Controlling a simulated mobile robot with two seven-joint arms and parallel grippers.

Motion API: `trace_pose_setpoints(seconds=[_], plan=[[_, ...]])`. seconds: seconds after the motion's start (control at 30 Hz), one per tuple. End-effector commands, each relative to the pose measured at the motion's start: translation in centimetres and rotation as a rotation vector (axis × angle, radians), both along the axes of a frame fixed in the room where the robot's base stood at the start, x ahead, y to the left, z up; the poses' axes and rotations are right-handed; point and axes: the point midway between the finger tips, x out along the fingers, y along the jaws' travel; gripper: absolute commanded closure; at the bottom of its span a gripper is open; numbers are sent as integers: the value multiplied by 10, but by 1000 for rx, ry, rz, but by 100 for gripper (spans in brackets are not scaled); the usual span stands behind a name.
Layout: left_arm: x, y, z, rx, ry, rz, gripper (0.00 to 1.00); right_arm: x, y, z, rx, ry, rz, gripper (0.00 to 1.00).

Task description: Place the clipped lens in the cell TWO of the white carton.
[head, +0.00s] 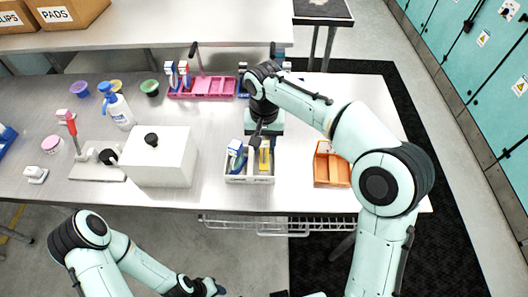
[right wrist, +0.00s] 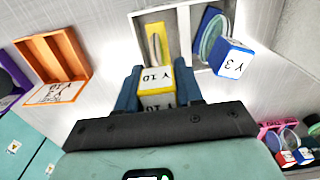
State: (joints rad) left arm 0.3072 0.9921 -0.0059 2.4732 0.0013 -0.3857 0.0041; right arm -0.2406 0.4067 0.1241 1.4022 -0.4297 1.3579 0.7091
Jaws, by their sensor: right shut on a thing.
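The white carton (head: 249,180) stands near the table's front edge and has two cells side by side. It also shows at the top of the right wrist view (right wrist: 136,42). My right gripper (right wrist: 160,76) is shut on a yellow clip marked Y 10 (right wrist: 155,78). The clip's yellow-rimmed lens (right wrist: 154,42) points into the carton's right cell as seen from the head. In the head view the yellow clip (head: 265,162) shows at that cell. A blue clip marked Y 3 (right wrist: 231,60) stands with its lens in the other cell. No cell labels are readable. My left gripper (head: 212,287) is low, away from the table.
An orange box (head: 332,172) stands right of the carton, a white block with a black knob (head: 160,158) left of it. A pink rack (head: 208,87) with clips stands behind. A spray bottle (head: 116,106) and small coloured cups are further left.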

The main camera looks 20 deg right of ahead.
Motion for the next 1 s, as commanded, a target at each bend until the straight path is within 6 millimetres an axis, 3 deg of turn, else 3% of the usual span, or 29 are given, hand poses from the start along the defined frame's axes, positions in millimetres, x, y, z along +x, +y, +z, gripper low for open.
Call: trace_pose_setpoints(seconds=[0.33,0.73,0.77,0.8,0.83,1.0], plan=[[-6,0,-9,0,7,0,57,0,0,-42,-1,1,-1,95],[-7,0,-10,1,8,0,57,0,0,-46,1,-1,0,95],[-7,0,-10,1,8,0,57,0,0,-46,1,-1,0,58],[-7,0,-10,1,8,0,57,0,0,-46,1,-1,0,45],[-7,0,-10,1,8,0,57,0,0,-46,1,-1,0,39],[-7,0,-10,1,8,0,57,0,0,-46,1,-1,0,39]])
